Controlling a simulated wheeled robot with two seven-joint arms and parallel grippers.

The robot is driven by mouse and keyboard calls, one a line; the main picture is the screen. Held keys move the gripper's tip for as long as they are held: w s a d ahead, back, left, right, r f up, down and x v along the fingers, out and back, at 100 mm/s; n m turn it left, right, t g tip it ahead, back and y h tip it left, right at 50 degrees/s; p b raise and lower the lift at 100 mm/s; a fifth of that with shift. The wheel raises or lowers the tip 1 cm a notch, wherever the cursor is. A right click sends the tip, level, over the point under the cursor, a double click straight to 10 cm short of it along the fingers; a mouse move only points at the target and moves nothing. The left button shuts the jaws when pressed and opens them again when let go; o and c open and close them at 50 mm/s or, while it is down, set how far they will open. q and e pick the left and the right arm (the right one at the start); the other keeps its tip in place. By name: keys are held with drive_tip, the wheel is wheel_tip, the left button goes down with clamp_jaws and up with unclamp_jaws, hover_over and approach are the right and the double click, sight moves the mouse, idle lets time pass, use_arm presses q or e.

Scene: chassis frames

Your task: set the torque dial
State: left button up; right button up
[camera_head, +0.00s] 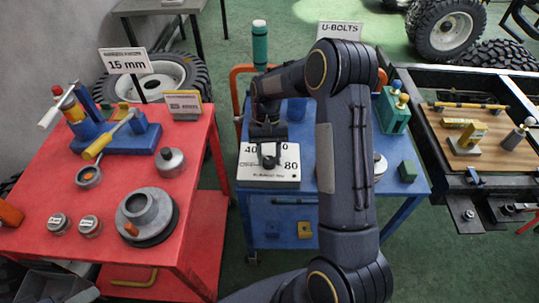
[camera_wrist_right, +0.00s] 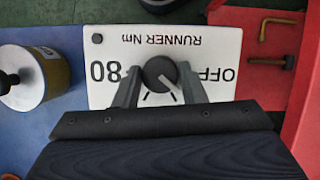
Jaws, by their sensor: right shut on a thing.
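The torque dial is a dark round knob (camera_wrist_right: 160,73) on a white panel (camera_wrist_right: 110,40) printed "RUNNER Nm", "80" and "OFF", upside down in the right wrist view. In the head view the panel (camera_head: 250,174) lies on the blue table, with "40" and "80" visible. My right gripper (camera_wrist_right: 160,84) is shut on the knob, one finger on each side. In the head view the right gripper (camera_head: 268,150) comes down over the knob from above, and my arm hides part of the panel's surroundings. A pale mark shows on the knob's lower right in the wrist view. My left gripper is not in view.
A red table (camera_head: 60,195) with clamps, jars and a "15 mm" sign stands at left. A chassis frame (camera_head: 470,75) stands at right.

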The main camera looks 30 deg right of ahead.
drive_tip(key=n+h, duration=0.1)
drive_tip(key=n, duration=0.3)
drive_tip(key=shift+a+n+h, duration=0.15)
drive_tip(key=shift+n+h, duration=0.15)
drive_tip(key=shift+h, duration=0.1)
drive_tip(key=shift+n+h, duration=0.6)
drive_tip(key=shift+n, duration=0.9)
drive_tip(key=o, duration=1)
